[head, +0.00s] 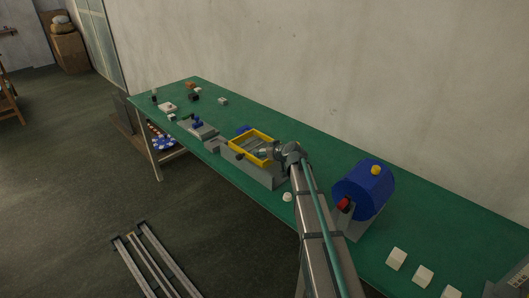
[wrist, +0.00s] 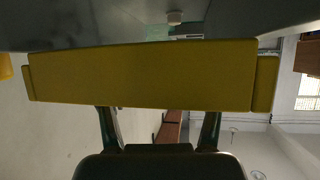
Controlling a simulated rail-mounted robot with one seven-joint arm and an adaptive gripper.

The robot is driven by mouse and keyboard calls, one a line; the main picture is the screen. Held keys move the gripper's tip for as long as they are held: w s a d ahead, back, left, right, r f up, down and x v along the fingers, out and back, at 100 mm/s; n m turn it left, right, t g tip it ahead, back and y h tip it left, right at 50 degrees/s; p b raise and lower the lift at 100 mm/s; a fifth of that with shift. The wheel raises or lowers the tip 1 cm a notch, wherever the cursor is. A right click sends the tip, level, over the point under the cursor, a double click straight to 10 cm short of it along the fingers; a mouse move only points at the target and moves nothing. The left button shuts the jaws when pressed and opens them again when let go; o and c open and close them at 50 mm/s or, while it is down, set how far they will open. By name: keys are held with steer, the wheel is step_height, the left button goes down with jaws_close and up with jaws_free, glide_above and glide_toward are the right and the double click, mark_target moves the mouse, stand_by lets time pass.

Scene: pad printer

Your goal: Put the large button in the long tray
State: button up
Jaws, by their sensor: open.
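My gripper (head: 268,154) is at the yellow frame (head: 237,151) on the grey machine box (head: 268,179) in the head view; its fingers are too small there to make out. In the wrist view my gripper (wrist: 159,116) has its two dark fingers spread apart, with nothing seen held between them. A wide yellow bar (wrist: 145,75) crosses close in front of the fingers and hides their tips; I cannot tell whether they touch it. I cannot say surely which item is the large button or the long tray. A small pale round piece (head: 287,197) lies at the table's front edge.
A blue drum (head: 362,190) with a yellow knob (head: 376,170) and a red part (head: 344,204) stands right of my arm. White blocks (head: 396,258) lie at the right. Small items and a grey fixture (head: 198,130) occupy the left of the green table (head: 305,136). A wall runs behind.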

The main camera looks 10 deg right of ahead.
steer(key=shift+r+p, duration=0.15)
steer(key=shift+p, duration=0.75)
steer(key=b+v, duration=0.4)
steer(key=v, duration=0.5)
steer(key=shift+s, duration=0.45)
steer(key=shift+s+d+r, duration=0.2)
steer(key=shift+s+r, duration=0.1)
steer(key=shift+s, duration=0.05)
steer(key=shift+a, duration=0.1)
